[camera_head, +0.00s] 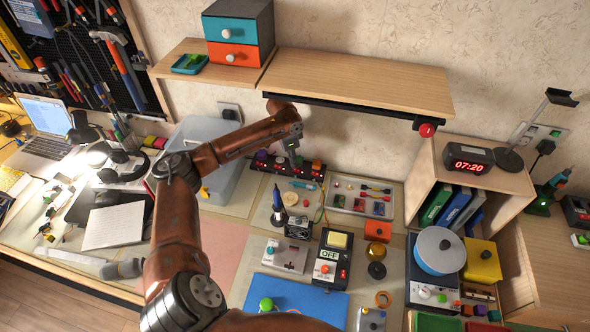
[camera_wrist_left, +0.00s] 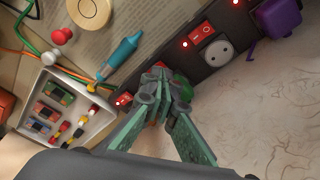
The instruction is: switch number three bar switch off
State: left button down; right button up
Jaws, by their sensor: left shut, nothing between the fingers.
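The bar is a dark power strip (camera_head: 312,171) with red rocker switches and sockets, lying against the wall at the back of the desk. In the left wrist view the strip (camera_wrist_left: 225,49) runs diagonally, with one red switch (camera_wrist_left: 200,31) clear beside a grey round socket and another red switch (camera_wrist_left: 123,99) at the lower left end. Small red lights glow beside them. My left gripper (camera_head: 293,161) is shut and empty, with its fingertips (camera_wrist_left: 164,76) at the strip over a red switch that they mostly hide. I cannot tell whether they touch it. My right gripper is not in view.
A purple plug (camera_wrist_left: 285,18) sits in the strip.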

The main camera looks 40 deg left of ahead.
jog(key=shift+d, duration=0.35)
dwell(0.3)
pick_arm(q)
jog(key=shift+f, duration=0.4)
jog(key=shift+f, duration=0.3)
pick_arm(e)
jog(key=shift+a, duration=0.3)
